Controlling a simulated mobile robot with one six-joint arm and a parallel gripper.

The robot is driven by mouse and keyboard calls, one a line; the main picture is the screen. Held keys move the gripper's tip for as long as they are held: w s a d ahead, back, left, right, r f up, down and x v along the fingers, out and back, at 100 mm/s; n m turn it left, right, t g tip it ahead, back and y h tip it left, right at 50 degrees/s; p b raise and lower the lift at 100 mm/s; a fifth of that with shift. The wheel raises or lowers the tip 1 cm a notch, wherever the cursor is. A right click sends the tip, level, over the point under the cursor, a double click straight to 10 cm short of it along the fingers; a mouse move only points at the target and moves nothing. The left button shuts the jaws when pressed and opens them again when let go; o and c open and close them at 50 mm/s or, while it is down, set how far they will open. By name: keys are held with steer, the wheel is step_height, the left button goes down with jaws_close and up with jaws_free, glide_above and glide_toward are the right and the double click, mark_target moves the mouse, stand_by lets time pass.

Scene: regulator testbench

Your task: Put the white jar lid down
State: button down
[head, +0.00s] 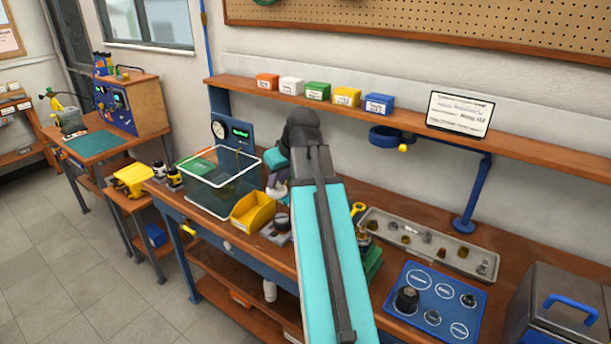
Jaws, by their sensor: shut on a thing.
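My gripper (277,190) is small and mostly hidden behind my own arm, just right of the clear water tank. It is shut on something. A small white patch shows at its end, which fits the white jar lid, but its outline is too small to make out. It appears above the bench between the tank and the arm. I cannot tell whether the lid touches anything below.
The clear tank (213,190) and a yellow bin (252,212) stand close by on the wooden bench. A metal tray (430,246) with small fittings, a blue panel (436,300) and a grey case (560,308) lie right. A shelf (400,125) runs above.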

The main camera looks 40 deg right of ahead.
steer(key=w+a+f+b, duration=0.2)
steer(key=a+f, duration=0.2)
steer(key=a, duration=0.6)
steer(key=w+a+f+b, duration=0.3)
steer(key=a, duration=0.8)
steer(key=w+a+f+b, duration=0.2)
steer(key=a+f, duration=0.2)
steer(key=a, duration=0.6)
steer(key=shift+w+a+f+n+y, duration=0.15)
steer(key=shift+w+f+n+y, duration=0.15)
steer(key=shift+w+n, duration=0.1)
steer(key=shift+s, duration=0.15)
